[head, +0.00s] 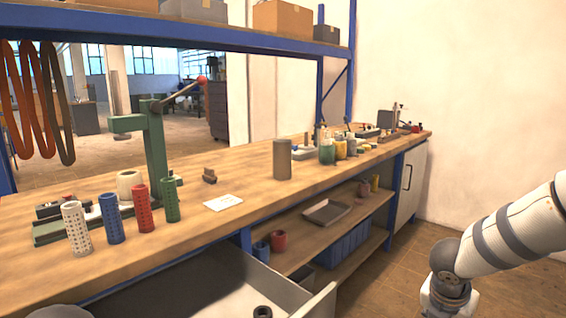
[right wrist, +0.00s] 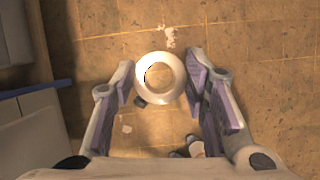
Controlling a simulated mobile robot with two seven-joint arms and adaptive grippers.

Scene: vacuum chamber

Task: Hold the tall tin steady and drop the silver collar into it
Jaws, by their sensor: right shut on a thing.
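A tall grey-brown tin (head: 282,160) stands upright on the wooden workbench (head: 245,180), near the middle of the head view. In the right wrist view, the silver collar (right wrist: 160,98) is a pale ring seen end-on, with the floor visible through its hole. My right gripper (right wrist: 160,80) is shut on the collar, one finger on each side, and holds it above the tan floor. In the head view my right arm is at the lower right, and its gripper is out of frame. My left gripper is in neither view.
White, blue, red and green perforated cylinders (head: 112,220) stand at the bench's left, near a green lever press (head: 155,150). A white card (head: 223,202) lies left of the tin. Jars (head: 327,152) stand behind it. An open drawer (head: 290,297) juts out below.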

